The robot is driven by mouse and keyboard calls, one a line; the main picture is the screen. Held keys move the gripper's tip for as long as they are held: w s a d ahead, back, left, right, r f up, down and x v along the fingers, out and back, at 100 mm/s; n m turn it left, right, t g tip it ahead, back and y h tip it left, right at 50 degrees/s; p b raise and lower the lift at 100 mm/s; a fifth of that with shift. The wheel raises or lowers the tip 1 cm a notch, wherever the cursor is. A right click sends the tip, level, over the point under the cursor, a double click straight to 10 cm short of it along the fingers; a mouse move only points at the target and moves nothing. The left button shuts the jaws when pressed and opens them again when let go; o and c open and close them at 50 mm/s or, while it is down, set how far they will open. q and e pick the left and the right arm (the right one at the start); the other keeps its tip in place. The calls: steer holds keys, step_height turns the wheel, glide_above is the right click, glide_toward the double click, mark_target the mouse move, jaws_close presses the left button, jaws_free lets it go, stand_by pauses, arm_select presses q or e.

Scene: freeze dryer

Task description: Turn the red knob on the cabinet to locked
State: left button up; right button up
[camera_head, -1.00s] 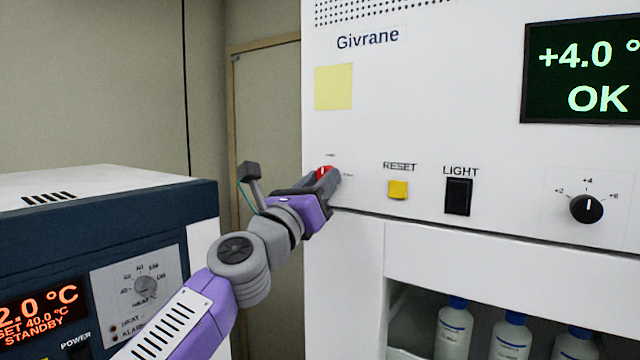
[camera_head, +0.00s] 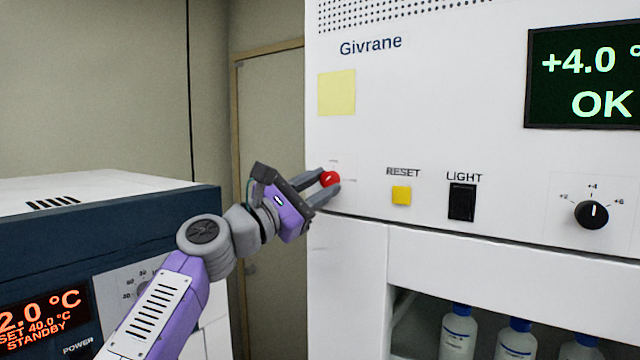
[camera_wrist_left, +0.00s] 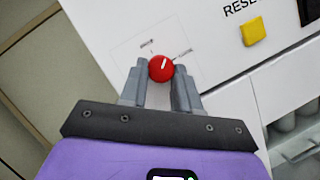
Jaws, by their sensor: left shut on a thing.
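The red knob (camera_head: 331,178) is a small round knob on the white cabinet front, below the yellow note. My left gripper (camera_head: 327,182) is shut on it, one finger on each side. In the left wrist view the knob (camera_wrist_left: 160,69) sits between the tips of the gripper (camera_wrist_left: 161,72). Its white mark slants up and right in that view, roughly towards the right-hand of two small labels. The labels are too small to read. My right gripper is not in view.
A yellow RESET button (camera_head: 401,195), a black LIGHT switch (camera_head: 462,202) and a black dial (camera_head: 591,214) lie right of the knob. Bottles (camera_head: 459,330) stand in the opening below. A dark blue unit (camera_head: 120,225) stands at the left, near my arm.

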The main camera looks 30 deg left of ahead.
arm_select(q)
steer(key=m, duration=0.1)
steer(key=m+g+p, duration=0.1)
steer(key=m, duration=0.1)
steer(key=m+h+p, duration=0.1)
steer(key=shift+a+r+m+g, duration=0.15)
steer(key=shift+r+m+g, duration=0.15)
steer(key=shift+m+g+h+p, duration=0.3)
steer(key=shift+m+g+p, duration=0.7)
steer(key=shift+m+p, duration=1.1)
steer(key=shift+m+b, duration=0.3)
steer(key=shift+m, duration=0.1)
steer(key=o, duration=1.1)
steer(key=shift+c, duration=0.2)
steer(key=shift+a, duration=0.1)
steer(key=b+v, duration=0.1)
steer(key=v, duration=0.6)
steer(key=shift+s+b, duration=0.3)
steer(key=shift+b, duration=0.05)
